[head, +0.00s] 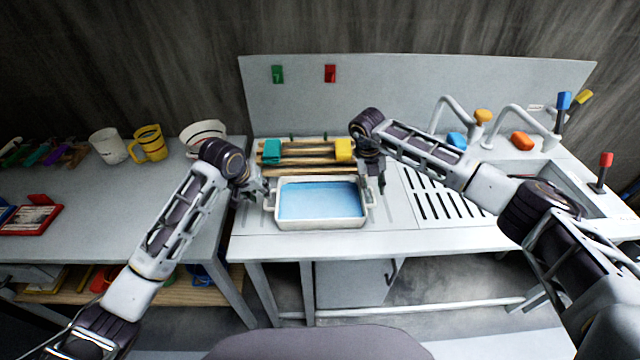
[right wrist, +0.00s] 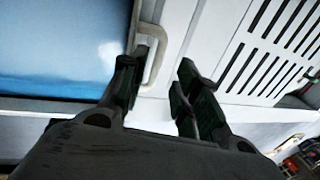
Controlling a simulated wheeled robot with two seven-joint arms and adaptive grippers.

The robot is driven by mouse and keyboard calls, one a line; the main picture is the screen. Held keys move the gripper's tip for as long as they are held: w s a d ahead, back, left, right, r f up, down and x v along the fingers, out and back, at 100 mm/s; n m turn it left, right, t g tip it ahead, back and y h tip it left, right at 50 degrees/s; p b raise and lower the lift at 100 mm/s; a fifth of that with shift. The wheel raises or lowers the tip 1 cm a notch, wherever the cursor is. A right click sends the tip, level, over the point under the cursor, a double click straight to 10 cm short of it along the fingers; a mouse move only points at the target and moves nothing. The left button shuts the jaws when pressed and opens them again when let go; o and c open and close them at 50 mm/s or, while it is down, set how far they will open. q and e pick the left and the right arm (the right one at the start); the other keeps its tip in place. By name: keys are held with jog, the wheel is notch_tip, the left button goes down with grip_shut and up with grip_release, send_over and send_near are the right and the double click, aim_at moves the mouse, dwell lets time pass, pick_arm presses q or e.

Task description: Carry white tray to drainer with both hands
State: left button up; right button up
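The white tray (head: 320,224) has a blue inside and a loop handle at each end. It sits on the counter left of the slotted drainer (head: 440,205). My left gripper (head: 257,193) is at the tray's left handle; whether its fingers are apart or closed is too small to tell. My right gripper (head: 378,188) is at the right handle. In the right wrist view, the fingers of my right gripper (right wrist: 158,88) are apart, with the tray's handle (right wrist: 160,50) showing between and just beyond them. The drainer slots (right wrist: 270,45) show at the right there.
A wooden rack (head: 300,158) with a teal cloth (head: 272,152) and a yellow one (head: 344,150) stands behind the tray. Faucets (head: 470,125) and a sink are at the right. A side table (head: 110,210) at the left holds mugs and a bowl (head: 203,133). The drainer's slots are bare.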

jog(key=v, duration=0.6)
jog(key=shift+r, duration=0.4)
jog(key=shift+a+f, duration=0.1)
